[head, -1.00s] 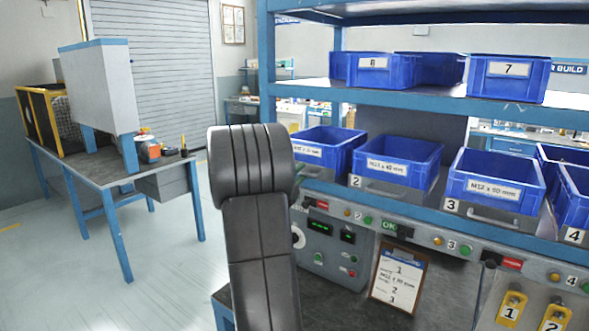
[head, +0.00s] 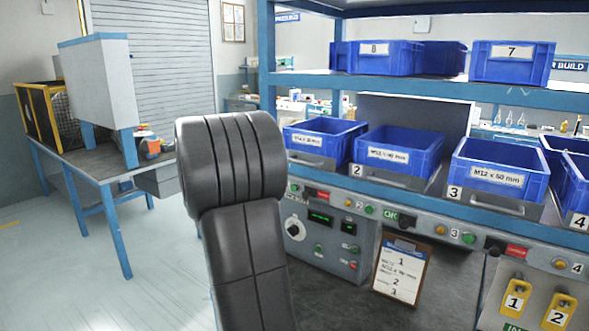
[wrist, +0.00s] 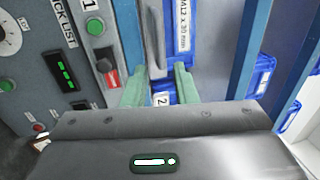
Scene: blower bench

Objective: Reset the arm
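My arm (head: 240,200) rises in front of the bench in the head view, and its bulk hides my gripper there. In the wrist view my gripper (wrist: 160,84) shows two pale green fingers standing apart. No object shows held between them. Past the fingertips are the shelf edge, a label reading 2 and the blue bin marked M12 x 30 mm (wrist: 183,30). The control panel (wrist: 50,70) lies to the left of the fingers.
Blue bins (head: 398,157) line the lower shelf, with more above. A clipboard (head: 401,270) leans on the panel, and yellow numbered tags (head: 515,298) are at the lower right. A side table (head: 100,165) stands at the left, with open floor in front of it.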

